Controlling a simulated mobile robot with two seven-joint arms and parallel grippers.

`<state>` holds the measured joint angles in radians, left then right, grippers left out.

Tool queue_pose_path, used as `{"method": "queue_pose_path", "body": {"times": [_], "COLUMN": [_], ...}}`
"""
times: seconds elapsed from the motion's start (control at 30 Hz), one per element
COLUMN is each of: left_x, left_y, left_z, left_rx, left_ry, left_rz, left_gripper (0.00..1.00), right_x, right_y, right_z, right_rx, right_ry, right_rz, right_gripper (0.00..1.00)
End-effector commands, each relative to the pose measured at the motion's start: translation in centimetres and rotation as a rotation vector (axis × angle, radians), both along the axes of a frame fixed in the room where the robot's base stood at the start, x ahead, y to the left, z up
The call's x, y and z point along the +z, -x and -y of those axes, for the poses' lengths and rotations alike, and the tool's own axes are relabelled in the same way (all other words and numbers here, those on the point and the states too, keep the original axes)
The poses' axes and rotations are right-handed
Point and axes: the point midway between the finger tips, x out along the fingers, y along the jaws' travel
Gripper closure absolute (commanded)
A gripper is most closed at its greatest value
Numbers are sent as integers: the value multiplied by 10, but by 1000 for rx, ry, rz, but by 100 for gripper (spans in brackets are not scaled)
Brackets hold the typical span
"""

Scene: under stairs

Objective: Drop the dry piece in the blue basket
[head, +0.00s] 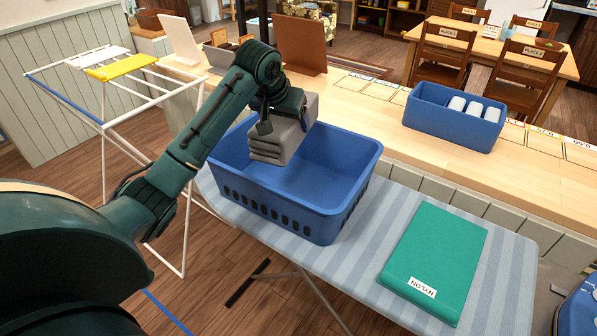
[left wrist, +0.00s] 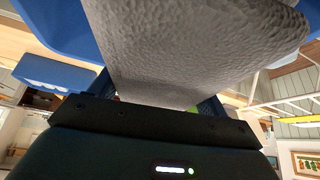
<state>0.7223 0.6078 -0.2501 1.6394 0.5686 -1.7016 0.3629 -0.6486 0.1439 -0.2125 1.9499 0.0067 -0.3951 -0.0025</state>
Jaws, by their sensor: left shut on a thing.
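My left gripper (head: 280,105) is shut on a grey folded cloth (head: 284,142), which hangs over the blue basket (head: 325,207). The cloth's lower part overlaps the basket's opening in the head view; I cannot tell how far it is inside. The part of the basket floor that shows is bare. The grey cloth fills the upper middle of the left wrist view (left wrist: 190,50), with blue basket wall beside it. The basket stands on a striped ironing board (head: 395,222). My right gripper is not in view.
A green folded piece labelled NYLON (head: 437,258) lies on the board to the right. A smaller blue bin (head: 452,117) with white rolls stands on the wooden counter (head: 370,130). A white drying rack (head: 105,95) at left holds a yellow cloth (head: 121,67) and a white one.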

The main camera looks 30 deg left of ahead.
Motion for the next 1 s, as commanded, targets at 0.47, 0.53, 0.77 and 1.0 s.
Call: {"method": "queue_pose_path", "body": {"times": [0.47,0.53,0.77,1.0], "left_x": [-48,-50,-51,-51], "left_y": [0,0,0,0], "left_z": [0,0,0,0], "left_rx": [0,0,0,0], "left_ry": [-1,-1,-1,-1], "left_rz": [0,0,0,0], "left_gripper": [65,65,65,8], "right_x": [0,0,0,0], "right_y": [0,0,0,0], "right_z": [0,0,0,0], "right_rx": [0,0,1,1], "right_ry": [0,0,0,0], "right_rz": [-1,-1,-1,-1], "right_gripper": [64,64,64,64]}}
